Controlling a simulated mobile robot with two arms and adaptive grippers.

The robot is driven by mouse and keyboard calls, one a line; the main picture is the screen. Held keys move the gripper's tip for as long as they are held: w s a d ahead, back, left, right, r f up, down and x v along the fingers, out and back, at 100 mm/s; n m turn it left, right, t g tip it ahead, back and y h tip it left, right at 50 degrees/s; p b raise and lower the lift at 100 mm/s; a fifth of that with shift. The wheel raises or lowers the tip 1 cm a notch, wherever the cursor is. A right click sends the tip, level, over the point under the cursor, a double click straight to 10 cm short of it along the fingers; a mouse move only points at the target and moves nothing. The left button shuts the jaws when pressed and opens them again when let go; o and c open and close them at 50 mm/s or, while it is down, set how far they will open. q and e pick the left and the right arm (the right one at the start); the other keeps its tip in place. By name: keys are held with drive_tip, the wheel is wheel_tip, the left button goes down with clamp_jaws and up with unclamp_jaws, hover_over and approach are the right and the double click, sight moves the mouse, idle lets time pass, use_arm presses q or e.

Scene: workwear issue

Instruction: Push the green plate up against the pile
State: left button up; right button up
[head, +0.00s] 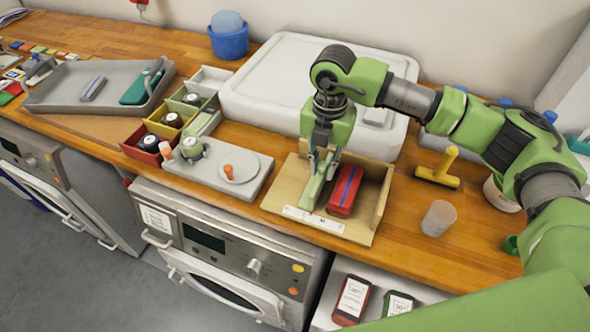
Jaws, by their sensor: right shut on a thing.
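The green plate (312,192) is a pale green upright piece standing in a shallow wooden tray (280,196). The pile (345,191), a red block with a blue stripe, lies in the same tray just right of the plate. A narrow gap seems to show between plate and pile at the near end; the far end is partly hidden by my gripper. My right gripper (321,165) points down over the tray and is shut on the upper far part of the green plate. My left gripper is not in view.
The tray's raised wooden wall (382,205) stands right of the pile. A white lidded bin (275,85) is behind.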

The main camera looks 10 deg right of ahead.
drive_tip(key=shift+s+d+b, duration=0.1)
drive_tip(key=shift+s+d, duration=0.65)
drive_tip(key=shift+d, duration=0.35)
drive_tip(key=shift+s+d+b, duration=0.1)
drive_tip(key=shift+s+d, duration=0.65)
drive_tip(key=shift+d, duration=0.4)
drive_tip(key=shift+s+d+b, duration=0.1)
drive_tip(key=shift+s+d, duration=0.65)
drive_tip(key=shift+d, duration=0.35)
drive_tip(key=o, duration=0.7)
drive_tip(key=shift+c, duration=0.2)
wheel_tip(320, 180, up, 8)
drive_tip(key=p, duration=0.4)
